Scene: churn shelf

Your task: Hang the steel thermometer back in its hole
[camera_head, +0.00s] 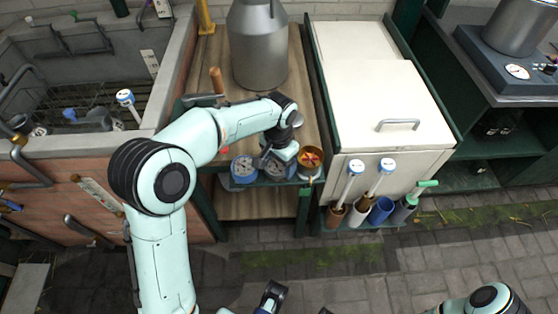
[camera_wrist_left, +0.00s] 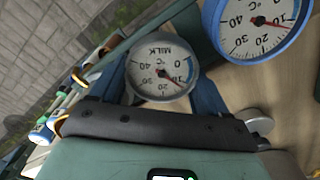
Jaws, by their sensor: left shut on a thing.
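The steel thermometer (camera_wrist_left: 162,66) has a round, grey-rimmed white dial marked MILK. In the left wrist view it sits between the two blue fingers of my left gripper (camera_wrist_left: 165,80), which is shut on it. In the head view the steel thermometer (camera_head: 271,170) shows at the shelf's front edge, partly covered by my left gripper (camera_head: 277,160). Its stem is hidden, and I cannot tell whether it is in a hole. A blue-rimmed thermometer (camera_head: 244,169) is just left of it. What looks like my right gripper (camera_head: 271,295) is at the bottom edge, its jaws unclear.
A brass-coloured round piece with a red mark (camera_head: 311,157) is right of my left gripper. A steel churn (camera_head: 259,50) stands behind on the shelf. White-handled brushes (camera_head: 348,180) stand in cups (camera_head: 380,211) at the right. The paved floor in front is mostly clear.

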